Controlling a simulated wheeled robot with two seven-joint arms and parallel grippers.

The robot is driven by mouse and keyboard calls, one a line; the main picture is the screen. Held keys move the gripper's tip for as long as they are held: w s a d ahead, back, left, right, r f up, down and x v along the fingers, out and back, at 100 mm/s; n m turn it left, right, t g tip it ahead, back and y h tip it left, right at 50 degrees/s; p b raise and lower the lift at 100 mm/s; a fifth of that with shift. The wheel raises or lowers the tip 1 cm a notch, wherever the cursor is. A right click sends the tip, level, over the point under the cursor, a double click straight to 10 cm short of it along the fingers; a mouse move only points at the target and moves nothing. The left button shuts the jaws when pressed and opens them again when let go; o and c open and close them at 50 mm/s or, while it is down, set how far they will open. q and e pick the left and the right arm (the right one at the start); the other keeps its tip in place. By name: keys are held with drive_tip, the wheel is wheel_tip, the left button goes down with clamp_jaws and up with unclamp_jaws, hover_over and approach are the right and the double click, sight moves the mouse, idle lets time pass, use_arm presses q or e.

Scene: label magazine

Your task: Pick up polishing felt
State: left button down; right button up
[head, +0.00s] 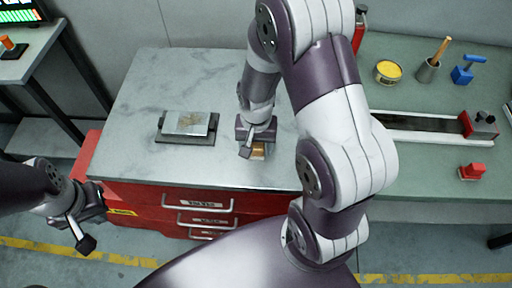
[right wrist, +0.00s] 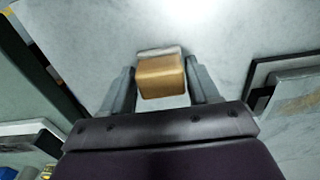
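The polishing felt appears to be the small tan block with a pale pad along one side (right wrist: 162,76), low at the grey bench top. In the head view only a bit of the tan block (head: 259,150) shows below my right gripper (head: 256,136). In the right wrist view, the two fingers of my right gripper (right wrist: 161,86) stand on either side of the block with narrow gaps; firm contact is not visible. My left gripper (head: 86,228) is empty, off the bench at the lower left; its finger opening is unclear.
A metal plate on a dark base (head: 186,125) lies left of my right gripper. Red drawers with handles (head: 200,205) are under the grey bench (head: 150,85). On the green table at right are a yellow tin (head: 388,71), a cup (head: 428,71) and a dark rail (head: 425,124).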

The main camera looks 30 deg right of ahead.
drive_tip(key=shift+a, duration=0.1)
drive_tip(key=c, duration=0.6)
drive_tip(key=shift+o, duration=0.2)
drive_tip(key=shift+r, duration=0.15)
drive_tip(key=shift+w+r, duration=0.1)
drive_tip(key=shift+r, duration=0.2)
drive_tip(key=r, duration=0.2)
drive_tip(key=a+r, duration=0.1)
drive_tip(key=r, duration=0.1)
drive_tip(key=shift+s, duration=0.4)
drive_tip(key=s+a+r, duration=0.6)
drive_tip(key=s+a, duration=0.1)
drive_tip(key=shift+a, duration=0.3)
